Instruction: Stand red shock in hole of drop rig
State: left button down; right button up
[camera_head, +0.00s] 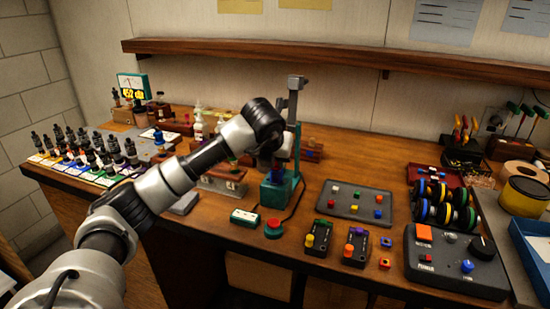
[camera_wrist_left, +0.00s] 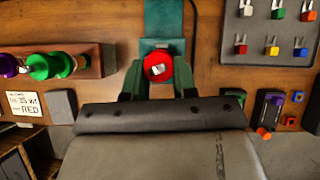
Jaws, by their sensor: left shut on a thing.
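The drop rig (camera_head: 278,192) is a teal stand with a grey column near the middle of the bench. Its teal body also shows at the top of the left wrist view (camera_wrist_left: 162,18). My left gripper (camera_wrist_left: 160,80) is shut on the red shock (camera_wrist_left: 158,66), which I see end-on as a red disc with a pale tip. It is at the rig's front edge in that view. In the head view my left arm reaches over to the rig, and its wrist hides the fingers and the shock. I cannot tell whether the shock is in the hole. My right gripper is out of view.
A wooden rack (camera_wrist_left: 88,62) with a green shock stands left of the gripper in the wrist view. A grey tray (camera_head: 350,202) of small coloured parts lies right of the rig. A red button (camera_head: 273,228) and a small teal box (camera_head: 244,217) are in front.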

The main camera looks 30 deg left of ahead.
pick_arm(q)
jog(key=c, duration=0.8)
grip_release()
jog(key=v, duration=1)
jog(key=shift+s+r+b, duration=0.25)
jog(key=shift+r+b, duration=0.05)
jog(key=shift+b, duration=0.15)
jog(key=shift+d, duration=0.1)
